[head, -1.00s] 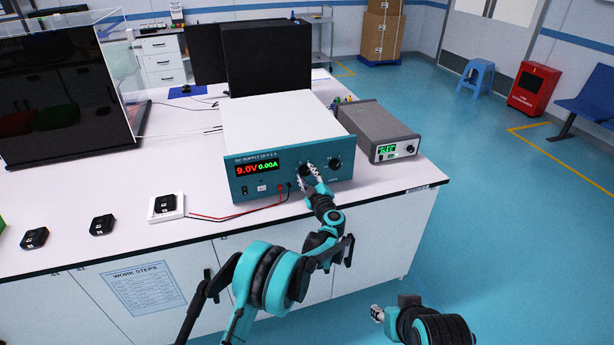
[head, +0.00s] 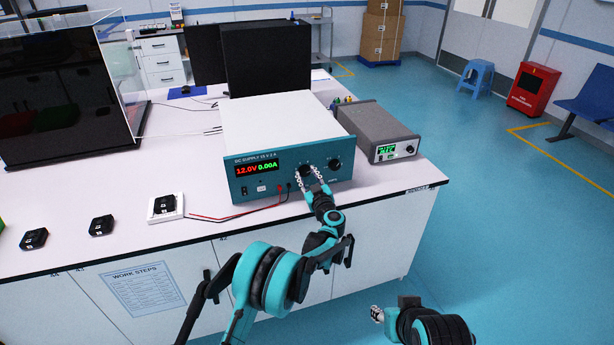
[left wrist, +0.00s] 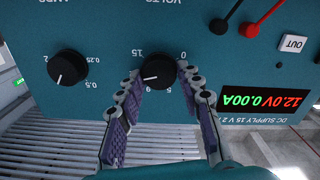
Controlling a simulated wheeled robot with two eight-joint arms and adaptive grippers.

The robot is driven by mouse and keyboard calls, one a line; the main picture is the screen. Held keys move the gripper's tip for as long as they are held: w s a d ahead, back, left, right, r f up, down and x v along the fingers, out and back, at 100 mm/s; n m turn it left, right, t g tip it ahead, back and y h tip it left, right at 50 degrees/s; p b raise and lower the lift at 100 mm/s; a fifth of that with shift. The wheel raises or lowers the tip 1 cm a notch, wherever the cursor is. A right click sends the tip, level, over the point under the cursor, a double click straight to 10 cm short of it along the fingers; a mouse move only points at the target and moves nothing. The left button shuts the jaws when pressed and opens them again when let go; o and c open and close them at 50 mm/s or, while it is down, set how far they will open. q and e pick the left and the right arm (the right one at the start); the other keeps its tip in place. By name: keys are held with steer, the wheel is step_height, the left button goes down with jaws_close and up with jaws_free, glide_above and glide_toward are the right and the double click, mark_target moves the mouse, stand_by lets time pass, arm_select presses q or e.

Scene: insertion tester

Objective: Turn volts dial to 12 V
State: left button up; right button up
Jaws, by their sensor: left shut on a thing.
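The DC supply (head: 290,155) is a teal-fronted box with a white top on the bench. Its display (head: 257,169) reads 12.0V in red and 0.00A in green; it shows upside down in the left wrist view (left wrist: 265,100). The black volts dial (left wrist: 157,69) has a white pointer line. My left gripper (head: 310,177) is shut on this dial, one purple-padded finger on each side in the left wrist view (left wrist: 157,85). The amps dial (head: 334,165) beside it is untouched. My right gripper (head: 377,314) is low at the bottom, off the bench; its finger opening is unclear.
A grey meter box (head: 378,133) stands right of the supply. Red and black leads (head: 235,218) run to a white block (head: 165,208) on the left. Two black blocks (head: 102,225) lie further left on the bench.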

stand_by(0.3)
arm_select(q)
steer(key=o, duration=1.2)
steer(key=shift+c, duration=0.2)
steer(key=v, duration=1.2)
